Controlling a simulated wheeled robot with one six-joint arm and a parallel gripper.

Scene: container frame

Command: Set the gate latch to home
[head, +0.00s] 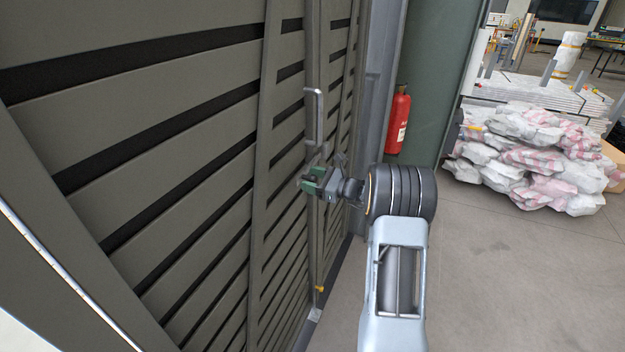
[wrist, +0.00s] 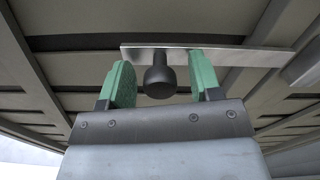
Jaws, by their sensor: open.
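The gate (head: 170,130) is a tall grey-brown slatted panel filling the left of the head view. In the wrist view a flat metal latch bar (wrist: 225,56) runs across the gate slats, with a round black knob (wrist: 159,82) sticking out from it. My gripper (head: 313,184) is at the gate's right part in the head view, below a light-grey handle (head: 319,115). In the wrist view my gripper (wrist: 161,70) is open, one green finger on each side of the knob, with gaps showing on both sides. In the head view I cannot make out the knob near my gripper.
A red fire extinguisher (head: 398,122) hangs right of the gate by a green wall (head: 435,80). A pile of white and pink sacks (head: 530,160) lies farther right. The grey floor (head: 500,270) in front of the sacks is clear.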

